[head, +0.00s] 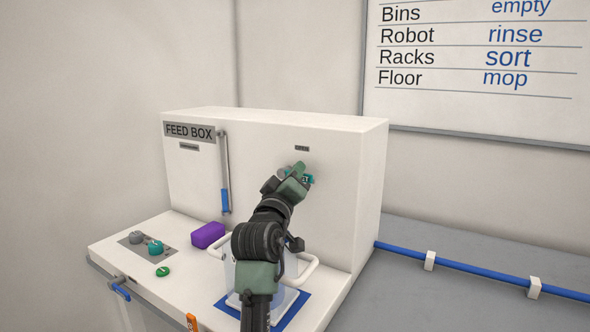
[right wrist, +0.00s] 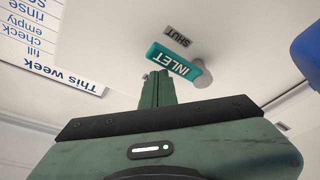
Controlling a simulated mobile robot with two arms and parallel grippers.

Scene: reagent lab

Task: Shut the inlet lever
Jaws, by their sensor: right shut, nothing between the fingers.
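The teal inlet lever (right wrist: 176,60) sticks out from a round grey pivot (right wrist: 203,77) on the white face of the feed box (head: 345,205). A small SHUT label (right wrist: 177,36) sits close beside the lever. In the head view the lever (head: 309,180) is mostly hidden behind my right gripper (head: 298,171). In the right wrist view my right gripper (right wrist: 157,90) has its fingers together and empty. The fingertips are right at the lever's side near its free end; I cannot tell whether they touch. My left gripper is not in view.
A small label (head: 302,148) is above the lever. A blue-handled vertical bar (head: 225,200), a purple block (head: 208,235) and knobs (head: 155,247) are to the left. A container with white handles (head: 309,272) stands on a blue mat (head: 290,314) below my arm. A blue pipe (head: 480,272) runs right.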

